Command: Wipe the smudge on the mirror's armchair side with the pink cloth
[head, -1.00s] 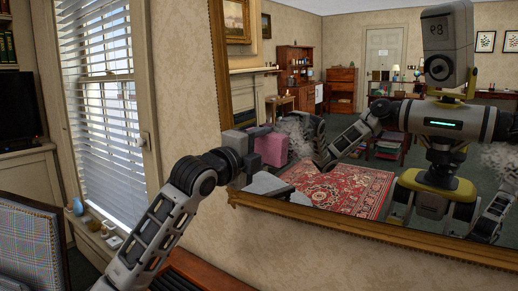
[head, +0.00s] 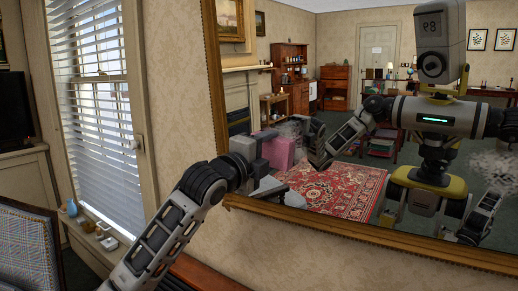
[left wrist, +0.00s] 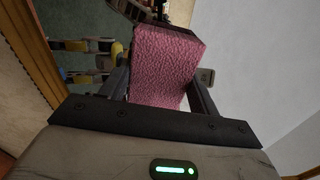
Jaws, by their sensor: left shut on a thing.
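My left gripper (head: 262,150) is shut on the pink cloth (head: 280,152), a thick block in front of the gold-framed mirror's (head: 340,225) lower left part. In the left wrist view the cloth (left wrist: 165,65) fills the space between the fingers. I cannot tell whether it touches the glass. A pale grey smudge (head: 292,128) shows on the mirror's left side, the armchair side, just above the cloth and partly hidden by the cloth or its reflection. Another grey smudge (head: 494,165) is at the mirror's right. My right gripper is not directly in view.
The plaid armchair (head: 28,250) is at the lower left. A window with blinds (head: 95,110) and a sill with small objects (head: 92,228) lie left of the mirror. A reddish-brown wooden surface (head: 205,272) is below. The room and robot in the glass are reflections.

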